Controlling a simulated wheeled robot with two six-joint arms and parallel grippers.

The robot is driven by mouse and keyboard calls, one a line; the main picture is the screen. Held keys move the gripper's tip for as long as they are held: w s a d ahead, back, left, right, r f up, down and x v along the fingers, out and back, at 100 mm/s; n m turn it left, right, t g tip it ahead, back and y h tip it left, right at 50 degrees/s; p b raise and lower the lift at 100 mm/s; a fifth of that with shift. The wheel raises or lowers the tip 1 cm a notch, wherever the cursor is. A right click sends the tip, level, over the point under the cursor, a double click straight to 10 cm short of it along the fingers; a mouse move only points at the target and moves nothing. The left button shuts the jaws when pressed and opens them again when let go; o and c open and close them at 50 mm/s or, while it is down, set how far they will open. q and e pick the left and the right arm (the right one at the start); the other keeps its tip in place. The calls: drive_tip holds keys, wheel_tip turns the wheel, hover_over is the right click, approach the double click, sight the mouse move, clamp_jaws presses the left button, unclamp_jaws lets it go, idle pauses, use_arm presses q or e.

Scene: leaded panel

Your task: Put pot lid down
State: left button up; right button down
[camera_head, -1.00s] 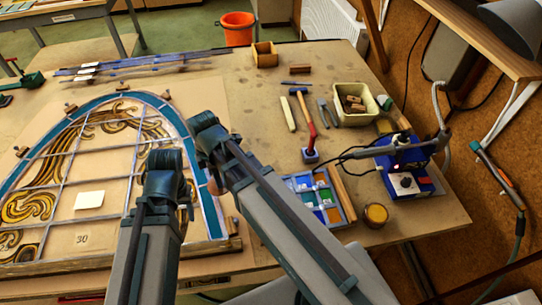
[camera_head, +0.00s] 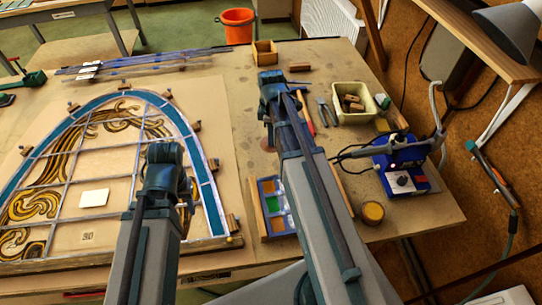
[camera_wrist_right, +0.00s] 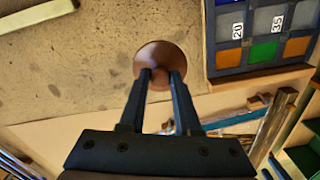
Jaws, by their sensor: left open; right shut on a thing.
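The pot lid (camera_wrist_right: 150,50) is a round reddish-brown disc with a small grip on top, in the right wrist view. My right gripper (camera_wrist_right: 160,74) is shut on that grip. In the head view part of the lid (camera_head: 267,145) shows left of my right forearm, over bare table behind the tile tray. I cannot tell whether it touches the table. An amber pot (camera_head: 373,212) stands at the table's right front. My left gripper (camera_head: 180,198) is open over the leaded panel's right part, its fingers mostly hidden.
The tile tray (camera_wrist_right: 258,72) lies close to the lid. The leaded panel (camera_head: 94,198) fills the left of the table. Tools, a cream bin (camera_head: 351,117) and a blue soldering station (camera_head: 402,177) stand to the right. Bare table lies between panel and tray.

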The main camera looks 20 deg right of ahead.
sight(192, 227)
use_arm(q)
drive_tip(key=shift+f+b, duration=3.95)
drive_tip(key=shift+f, duration=0.5)
use_arm(e)
drive_tip(key=shift+f, duration=4.4)
drive_tip(key=shift+f, duration=0.1)
use_arm(q)
drive_tip(key=shift+f, duration=0.2)
use_arm(e)
drive_tip(key=shift+f, duration=0.15)
use_arm(q)
drive_tip(key=shift+r, duration=0.1)
use_arm(e)
drive_tip(key=c, duration=0.6)
unclamp_jaws()
use_arm(q)
drive_tip(key=shift+r, duration=0.15)
use_arm(e)
drive_tip(key=shift+r, duration=0.3)
